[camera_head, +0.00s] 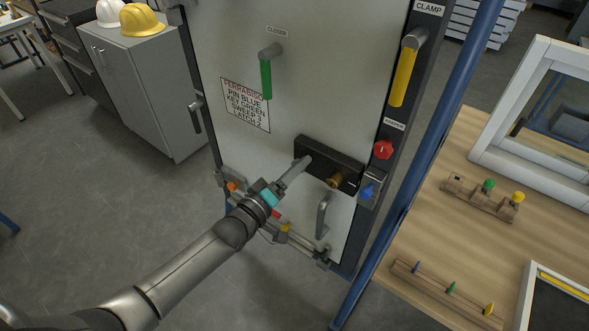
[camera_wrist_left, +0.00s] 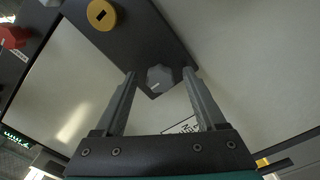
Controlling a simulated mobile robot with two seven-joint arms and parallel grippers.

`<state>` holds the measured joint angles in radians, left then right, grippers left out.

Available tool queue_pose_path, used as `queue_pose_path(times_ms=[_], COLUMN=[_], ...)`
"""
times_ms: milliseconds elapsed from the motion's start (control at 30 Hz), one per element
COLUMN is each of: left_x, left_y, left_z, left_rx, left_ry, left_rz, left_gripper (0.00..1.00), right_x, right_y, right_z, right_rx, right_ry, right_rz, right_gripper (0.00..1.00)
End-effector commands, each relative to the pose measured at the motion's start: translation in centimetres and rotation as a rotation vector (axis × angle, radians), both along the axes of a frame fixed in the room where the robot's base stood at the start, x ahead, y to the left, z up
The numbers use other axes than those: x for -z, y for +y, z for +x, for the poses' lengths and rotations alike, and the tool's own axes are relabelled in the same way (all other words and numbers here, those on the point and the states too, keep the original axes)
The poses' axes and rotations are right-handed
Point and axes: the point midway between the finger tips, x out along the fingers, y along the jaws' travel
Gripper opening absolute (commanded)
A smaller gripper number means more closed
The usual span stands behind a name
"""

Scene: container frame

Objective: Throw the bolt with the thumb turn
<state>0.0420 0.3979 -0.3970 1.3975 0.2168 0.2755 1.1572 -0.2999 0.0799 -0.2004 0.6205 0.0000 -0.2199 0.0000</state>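A black lock case (camera_head: 345,172) is mounted on the pale door, with a brass key cylinder (camera_head: 334,181) at its right part. In the left wrist view the cylinder is a yellow disc with a dark slot (camera_wrist_left: 101,14). The thumb turn (camera_wrist_left: 160,79) is a grey faceted knob on the black case. My left gripper (camera_head: 301,165) points at the left part of the case and hides the thumb turn in the head view. In the wrist view its two fingers are apart, one on each side of the knob, with a small gap visible on both sides. My right gripper is out of view.
A grey pull handle (camera_head: 323,215) stands below the case. A red knob (camera_head: 383,150) and a blue part (camera_head: 368,191) sit on the frame at the right. Green (camera_head: 266,78) and yellow (camera_head: 403,78) handles are higher up. A wooden bench (camera_head: 440,235) stands at the right.

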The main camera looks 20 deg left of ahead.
Motion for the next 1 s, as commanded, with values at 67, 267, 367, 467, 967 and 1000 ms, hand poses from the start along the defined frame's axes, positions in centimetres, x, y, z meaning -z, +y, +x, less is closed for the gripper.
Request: queue_pose_path(times_ms=[67,267,367,467,967,1000], left_x=[0.0,0.0,0.0,0.0,-0.01,-0.01], left_y=[0.01,0.03,0.03,0.03,0.05,0.05], left_z=[-0.02,-0.03,-0.03,-0.03,-0.04,-0.04], left_rx=[0.0,0.0,0.0,0.0,0.0,-0.001], left_ry=[0.0,0.0,0.0,0.0,-0.005,-0.008], left_rz=[0.0,0.0,0.0,0.0,0.014,0.021], left_gripper=[0.64,0.41,0.3,0.19,0.0,0.0], right_x=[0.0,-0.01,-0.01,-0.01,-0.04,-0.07], right_y=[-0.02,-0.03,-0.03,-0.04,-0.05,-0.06], right_z=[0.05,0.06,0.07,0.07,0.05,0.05], right_rx=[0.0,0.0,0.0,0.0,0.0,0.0], right_ry=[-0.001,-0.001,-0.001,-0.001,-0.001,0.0], right_rz=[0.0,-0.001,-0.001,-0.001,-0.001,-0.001], right_gripper=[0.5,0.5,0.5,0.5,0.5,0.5])
